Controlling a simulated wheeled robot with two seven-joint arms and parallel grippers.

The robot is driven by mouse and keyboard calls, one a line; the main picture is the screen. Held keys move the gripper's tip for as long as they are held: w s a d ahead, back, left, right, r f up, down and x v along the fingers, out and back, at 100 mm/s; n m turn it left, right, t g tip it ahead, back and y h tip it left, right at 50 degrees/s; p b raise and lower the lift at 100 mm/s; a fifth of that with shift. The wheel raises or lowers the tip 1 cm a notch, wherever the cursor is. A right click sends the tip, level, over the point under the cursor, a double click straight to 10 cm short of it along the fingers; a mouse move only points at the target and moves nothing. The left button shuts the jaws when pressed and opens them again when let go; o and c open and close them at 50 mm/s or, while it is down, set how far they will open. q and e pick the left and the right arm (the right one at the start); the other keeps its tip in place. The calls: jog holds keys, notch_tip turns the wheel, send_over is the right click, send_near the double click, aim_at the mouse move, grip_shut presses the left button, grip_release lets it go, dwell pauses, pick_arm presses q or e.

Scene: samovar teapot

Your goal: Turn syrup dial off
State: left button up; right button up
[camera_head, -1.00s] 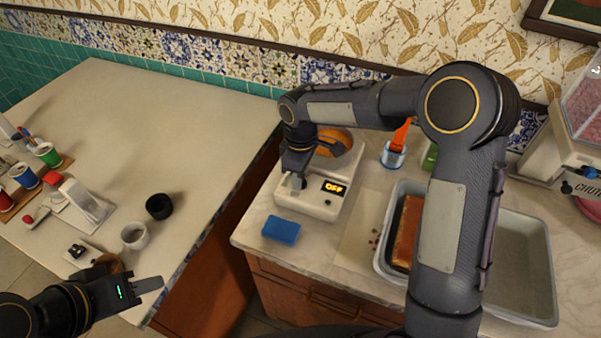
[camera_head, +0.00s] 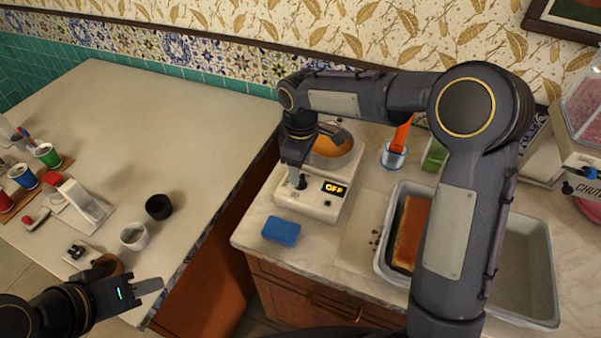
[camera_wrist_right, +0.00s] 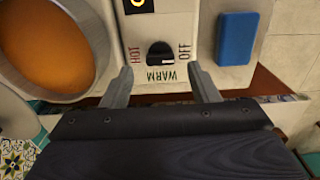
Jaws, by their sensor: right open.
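The syrup warmer (camera_head: 315,205) is a cream box on the right counter, with a pot of orange syrup (camera_head: 332,146) on top. In the head view, my right gripper (camera_head: 298,180) is over the warmer's front. My left gripper (camera_head: 148,285) is over the left counter's front edge, away from the warmer.
A blue sponge (camera_head: 281,231) lies in front of the warmer; it also shows in the right wrist view (camera_wrist_right: 237,38). A grey tray (camera_head: 523,265) with a brown block stands to the right. Cups and a black ring-shaped item (camera_head: 159,207) are on the left counter, whose middle is clear.

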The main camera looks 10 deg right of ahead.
aim_at(302, 179)
notch_tip(302, 179, up, 4)
jog(key=shift+r, duration=0.2)
dwell(0.4)
jog(key=shift+s+d+r, duration=0.1)
jog(key=shift+d+r, duration=0.1)
jog(key=s+d+r+m+t+y, duration=0.2)
jog(key=s+d+m, duration=0.25)
jog(key=s, duration=0.55)
jog(key=s+d+r+m+t+y, duration=0.1)
jog(key=s+d+r+m+t, duration=0.2)
jog(key=s+d, duration=0.45)
jog(key=s+a+f+m, duration=0.2)
jog(key=s+m, duration=0.3)
jog(key=s, duration=0.3)
jog(key=shift+s+a+f+m+t+y, duration=0.15)
jog(key=shift+s+f+m+t+y, duration=0.2)
jog(key=shift+f, duration=0.35)
